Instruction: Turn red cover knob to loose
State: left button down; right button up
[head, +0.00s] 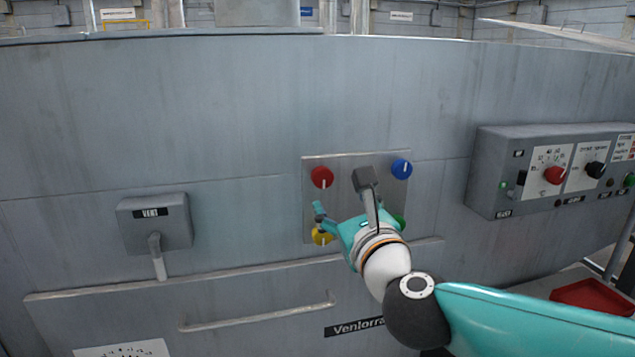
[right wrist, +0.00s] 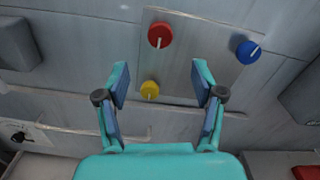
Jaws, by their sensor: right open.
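The red cover knob (head: 321,177) is round with a white mark pointing down, at the upper left of a grey square plate (head: 340,160). In the right wrist view the red knob (right wrist: 161,35) shows above and beyond the fingertips. My right gripper (head: 335,216) is in front of the plate, below and right of the red knob, apart from it. In the right wrist view the right gripper (right wrist: 160,80) is open and empty, its two fingers spread wide. My left gripper is not in view.
A blue knob (head: 401,169) is at upper right, a yellow knob (head: 321,238) at lower left, and a green knob (head: 400,220) partly hidden by my gripper. A lever box (head: 153,220) is left, a control box (head: 491,180) right, and a handle rail (head: 255,317) below.

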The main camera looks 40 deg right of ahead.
aim_at(323, 178)
jog(key=x, duration=1.2)
jog(key=shift+w+f, duration=0.1)
jog(key=shift+w, duration=0.05)
